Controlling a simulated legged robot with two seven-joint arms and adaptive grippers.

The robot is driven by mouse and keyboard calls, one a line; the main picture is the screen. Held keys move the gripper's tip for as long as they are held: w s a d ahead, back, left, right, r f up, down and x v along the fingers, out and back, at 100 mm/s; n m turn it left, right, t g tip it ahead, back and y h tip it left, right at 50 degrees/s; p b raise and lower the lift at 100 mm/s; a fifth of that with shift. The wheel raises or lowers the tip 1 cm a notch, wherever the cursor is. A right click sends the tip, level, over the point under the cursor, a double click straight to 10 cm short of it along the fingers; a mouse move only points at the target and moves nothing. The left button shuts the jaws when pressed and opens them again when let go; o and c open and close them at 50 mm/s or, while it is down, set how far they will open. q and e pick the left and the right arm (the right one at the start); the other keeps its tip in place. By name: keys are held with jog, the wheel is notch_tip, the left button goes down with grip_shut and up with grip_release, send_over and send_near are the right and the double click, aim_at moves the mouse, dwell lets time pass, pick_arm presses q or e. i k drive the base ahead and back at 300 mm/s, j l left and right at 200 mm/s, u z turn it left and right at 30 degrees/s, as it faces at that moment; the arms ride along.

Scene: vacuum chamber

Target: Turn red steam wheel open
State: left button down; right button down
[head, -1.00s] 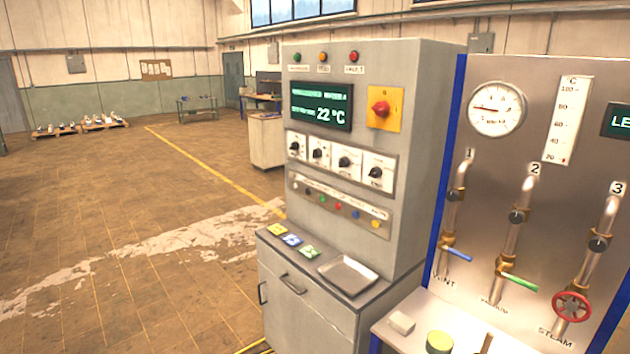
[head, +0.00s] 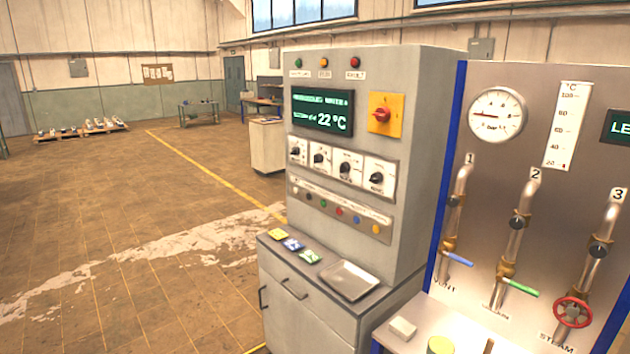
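The red steam wheel (head: 573,312) sits at the lower right in the head view. It is on pipe 3 (head: 604,232) of the steel panel, above the label STEAM. I cannot tell how far the wheel is turned. A pressure gauge (head: 497,115) and a temperature scale (head: 566,125) are at the top of the panel. Neither of my grippers shows in the head view.
Pipe 1 has a blue lever (head: 459,259) and pipe 2 a green lever (head: 520,287). A shelf with a pale block (head: 403,328) and a yellow-green round object (head: 440,346) lies below. A grey control cabinet (head: 375,215) stands left of the panel. Open floor (head: 110,215) lies further left.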

aim_at(572, 310)
jog(key=z, duration=1.55)
